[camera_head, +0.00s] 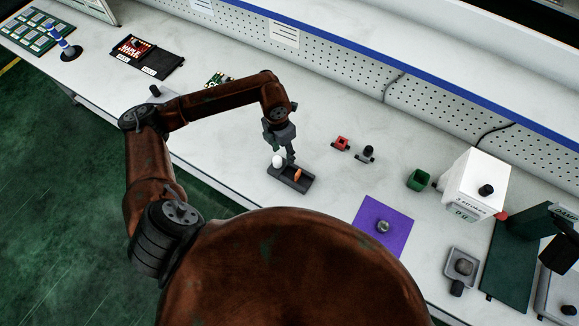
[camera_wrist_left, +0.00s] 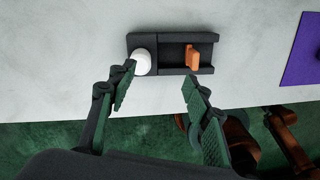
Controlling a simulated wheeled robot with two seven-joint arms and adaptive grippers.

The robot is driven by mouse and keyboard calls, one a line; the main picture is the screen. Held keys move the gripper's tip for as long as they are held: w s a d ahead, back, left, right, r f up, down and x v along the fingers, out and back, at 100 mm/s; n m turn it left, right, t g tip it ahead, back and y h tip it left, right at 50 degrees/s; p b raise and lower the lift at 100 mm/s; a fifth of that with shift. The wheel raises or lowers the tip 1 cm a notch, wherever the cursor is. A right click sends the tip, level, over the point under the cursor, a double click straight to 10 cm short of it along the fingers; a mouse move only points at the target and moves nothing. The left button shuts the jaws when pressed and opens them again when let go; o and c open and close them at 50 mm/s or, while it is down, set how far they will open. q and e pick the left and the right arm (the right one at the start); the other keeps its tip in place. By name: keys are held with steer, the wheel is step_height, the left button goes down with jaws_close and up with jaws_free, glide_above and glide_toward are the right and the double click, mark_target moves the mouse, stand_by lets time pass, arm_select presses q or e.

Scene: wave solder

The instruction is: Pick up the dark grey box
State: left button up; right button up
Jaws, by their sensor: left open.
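The dark grey box (camera_head: 293,180) is a small, long open tray on the white bench, below my left gripper in the head view. A white rounded object (camera_head: 278,161) sits at its left end and an orange piece (camera_head: 297,175) stands inside it. In the left wrist view the box (camera_wrist_left: 172,56) lies at the top, with the white object (camera_wrist_left: 141,62) and the orange piece (camera_wrist_left: 193,57). My left gripper (camera_head: 284,155) is open and empty, pointing down over the box. In the wrist view its spread fingers (camera_wrist_left: 158,73) show in front of the box. My right gripper is out of view.
A red part (camera_head: 341,143) and a grey part (camera_head: 366,154) stand right of the box. A pegboard wall (camera_head: 345,68) runs behind.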

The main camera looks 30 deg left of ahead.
mark_target(278, 158)
arm_select(q)
steer(key=shift+w+a+y, duration=0.2)
steer(key=shift+a+y, duration=0.2)
steer(key=shift+a, duration=0.5)
steer(key=shift+a+f, duration=0.15)
steer(key=shift+f, duration=0.25)
steer(key=f, duration=0.4)
steer(key=f+p, duration=0.1)
steer(key=f, duration=0.1)
steer(key=shift+a+f, duration=0.25)
steer(key=shift+f, duration=0.15)
jaws_close()
